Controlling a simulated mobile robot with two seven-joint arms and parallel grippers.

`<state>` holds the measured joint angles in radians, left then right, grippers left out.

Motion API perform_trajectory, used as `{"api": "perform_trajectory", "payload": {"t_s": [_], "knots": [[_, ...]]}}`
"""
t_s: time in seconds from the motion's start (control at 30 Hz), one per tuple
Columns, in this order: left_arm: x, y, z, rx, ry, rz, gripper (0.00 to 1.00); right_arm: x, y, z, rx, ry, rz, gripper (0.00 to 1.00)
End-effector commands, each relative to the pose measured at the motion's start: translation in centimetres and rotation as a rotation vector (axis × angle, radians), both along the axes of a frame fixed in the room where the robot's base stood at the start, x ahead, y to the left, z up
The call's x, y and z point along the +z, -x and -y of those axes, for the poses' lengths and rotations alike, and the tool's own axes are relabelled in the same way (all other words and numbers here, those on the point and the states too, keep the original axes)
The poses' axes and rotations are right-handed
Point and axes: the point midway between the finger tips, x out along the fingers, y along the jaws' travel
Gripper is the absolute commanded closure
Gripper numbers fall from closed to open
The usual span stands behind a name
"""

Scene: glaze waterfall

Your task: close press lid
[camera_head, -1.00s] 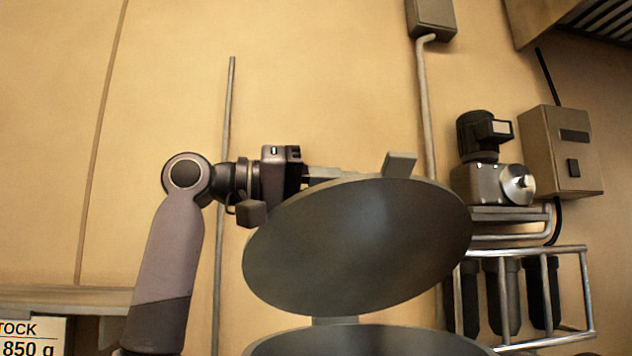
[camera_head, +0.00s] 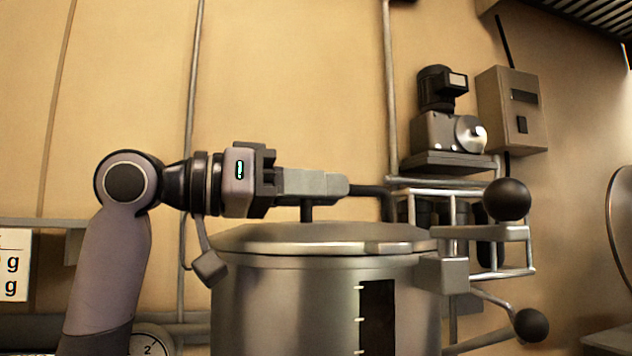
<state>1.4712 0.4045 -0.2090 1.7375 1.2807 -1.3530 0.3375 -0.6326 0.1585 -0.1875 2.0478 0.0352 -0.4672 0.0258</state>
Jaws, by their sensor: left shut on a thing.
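The press is a grey metal vessel (camera_head: 285,308) with a dark slot and white marks on its front. Its round grey lid (camera_head: 325,236) lies nearly level across the vessel's top; I cannot tell whether a thin gap is left under it. A black bar handle (camera_head: 372,190) stands on the lid. My left gripper (camera_head: 318,183) reaches in from the left above the lid, shut on the handle, its fingers hiding part of the bar. My right gripper is not in view.
A bracket arm with a black knob (camera_head: 507,199) and a lower lever with another knob (camera_head: 531,325) stick out right of the vessel. A motor unit (camera_head: 448,130) and a control box (camera_head: 511,110) are on the back wall. A dial (camera_head: 150,342) sits at lower left.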

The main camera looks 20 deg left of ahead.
Motion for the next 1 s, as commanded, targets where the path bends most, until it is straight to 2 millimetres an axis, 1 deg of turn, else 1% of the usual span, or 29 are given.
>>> {"api": "perform_trajectory", "payload": {"t_s": [0.1, 0.5, 0.53, 0.57, 0.6, 0.87, 1.0], "knots": [[-0.3, 0.3, 0.2, -0.006, -0.008, 0.016, 1.0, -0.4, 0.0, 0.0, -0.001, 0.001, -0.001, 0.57], [-0.8, 0.3, 0.4, -0.009, -0.02, 0.011, 1.0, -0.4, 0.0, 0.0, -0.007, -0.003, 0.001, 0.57], [-0.8, 0.3, 0.4, -0.009, -0.021, 0.01, 0.74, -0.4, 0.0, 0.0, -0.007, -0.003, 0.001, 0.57], [-0.9, 0.3, 0.4, -0.008, -0.021, 0.01, 0.64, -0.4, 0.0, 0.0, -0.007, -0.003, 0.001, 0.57], [-0.8, 0.2, 0.4, -0.008, -0.02, 0.01, 0.6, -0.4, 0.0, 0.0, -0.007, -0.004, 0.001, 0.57], [-0.7, 0.1, 0.1, -0.003, -0.015, 0.011, 0.6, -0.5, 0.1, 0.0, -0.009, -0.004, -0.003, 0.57], [-0.6, 0.8, -0.9, -0.002, -0.014, 0.013, 0.6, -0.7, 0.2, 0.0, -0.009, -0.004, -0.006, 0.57]]}}
